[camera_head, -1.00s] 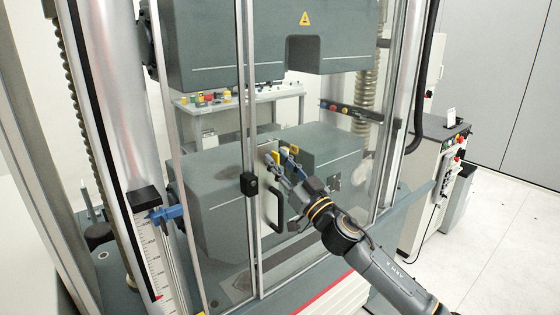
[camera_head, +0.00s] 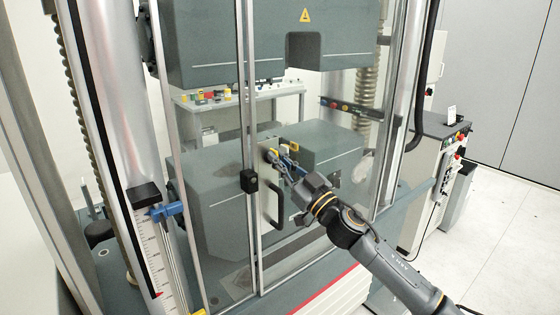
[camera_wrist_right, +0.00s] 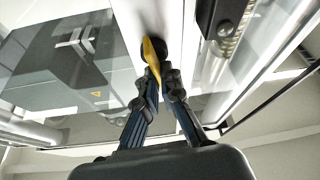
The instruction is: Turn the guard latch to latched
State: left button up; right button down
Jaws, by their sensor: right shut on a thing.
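The guard latch is a small yellow lever (camera_head: 272,155) on the front of the clear guard, above the black door handle (camera_head: 275,206). In the right wrist view, the yellow lever (camera_wrist_right: 153,60) stands on a dark round base, its near end between my fingertips. My right gripper (camera_head: 279,162) reaches it from the lower right and is shut on it; the fingers (camera_wrist_right: 162,80) partly hide the lever. A second yellow patch beside it in the head view looks like a reflection in the clear panel. My left gripper is not in view.
A metal door frame post (camera_head: 249,110) with a black block (camera_head: 249,181) stands left of the latch. Behind the clear panel is the grey machine body (camera_head: 215,210). A control cabinet (camera_head: 432,180) stands at the right, with open floor beyond it.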

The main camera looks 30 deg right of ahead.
jog(key=n+y, duration=0.1)
jog(key=n, duration=0.2)
jog(key=n+g+y, duration=0.1)
jog(key=n, duration=0.2)
jog(key=shift+a+n+y, duration=0.15)
jog(key=shift+n+y, duration=0.15)
jog(key=shift+y, duration=0.1)
jog(key=n+g+p, duration=0.1)
jog(key=n, duration=0.2)
jog(key=n+g+y, duration=0.1)
jog(key=n, duration=0.1)
jog(key=shift+a+n+y+p, duration=0.1)
jog(key=shift+n+y+p, duration=0.2)
jog(key=shift+n+p, duration=0.1)
jog(key=n+g+p, duration=0.1)
jog(key=n+g, duration=0.1)
jog(key=n, duration=0.1)
jog(key=shift+f+n, duration=0.1)
jog(key=shift+n, duration=0.3)
jog(key=shift+a+f+n+g+p, duration=0.1)
jog(key=shift+f+n+g+p, duration=0.15)
jog(key=shift+n+g+p, duration=0.7)
jog(key=shift+f+n+t, duration=0.1)
jog(key=shift+n+t, duration=0.25)
jog(key=shift+n, duration=0.4)
jog(key=c, duration=1.5)
grip_release()
